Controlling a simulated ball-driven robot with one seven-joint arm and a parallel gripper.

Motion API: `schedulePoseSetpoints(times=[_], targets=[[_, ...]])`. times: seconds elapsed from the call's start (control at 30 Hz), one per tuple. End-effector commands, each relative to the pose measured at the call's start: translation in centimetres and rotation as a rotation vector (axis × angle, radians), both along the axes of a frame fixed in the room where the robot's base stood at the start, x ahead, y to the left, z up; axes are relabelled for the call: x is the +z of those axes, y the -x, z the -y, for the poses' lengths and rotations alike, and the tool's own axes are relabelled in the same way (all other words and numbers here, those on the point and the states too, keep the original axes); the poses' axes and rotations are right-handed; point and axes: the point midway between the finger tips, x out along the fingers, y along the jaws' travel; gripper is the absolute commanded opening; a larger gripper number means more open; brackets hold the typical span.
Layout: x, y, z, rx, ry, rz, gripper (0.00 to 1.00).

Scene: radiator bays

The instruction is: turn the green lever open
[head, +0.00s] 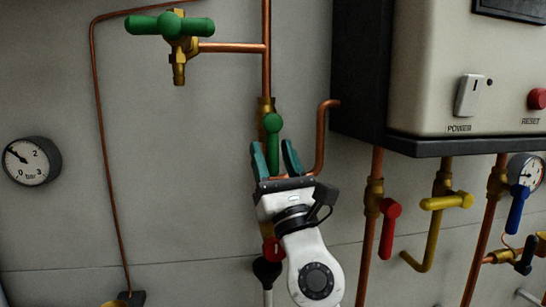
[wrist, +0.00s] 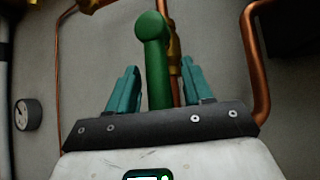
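The green lever (head: 273,140) hangs straight down from its knob on a brass valve (head: 265,105), in line with a vertical copper pipe. My gripper (head: 276,158) is below the knob with its teal fingers apart, one on each side of the lever. In the wrist view the green lever (wrist: 158,62) stands between the two open fingers (wrist: 160,88), with a gap on both sides. The lever's lower end is hidden behind the gripper body. I cannot tell how deep the fingers reach around it.
A second green handle (head: 170,26) sits on a brass tap at upper left. A bent copper pipe (head: 321,135) rises close right of my gripper. A boiler (head: 430,80), a red lever (head: 388,230) and a yellow lever (head: 447,201) are at right.

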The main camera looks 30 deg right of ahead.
Motion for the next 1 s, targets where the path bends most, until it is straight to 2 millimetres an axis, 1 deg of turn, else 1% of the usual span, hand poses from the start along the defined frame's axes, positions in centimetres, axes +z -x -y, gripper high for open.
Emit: schedulePoseSetpoints(times=[0.17,0.27,0.37,0.6,0.73,0.87,1.0], targets=[[0.0,0.0,0.0,0.001,0.000,0.000,0.51],[-0.6,0.4,-0.1,0.001,-0.001,-0.001,0.51],[-1.6,1.2,-0.2,0.001,-0.002,-0.001,0.51],[-5.1,4.5,-0.4,0.001,-0.001,-0.001,0.51],[-6.5,6.0,-0.6,0.001,-0.001,-0.002,0.51],[-7.4,7.1,-0.7,0.001,-0.001,-0.001,0.51],[-7.7,7.6,-0.8,0.000,0.000,0.000,0.51]])
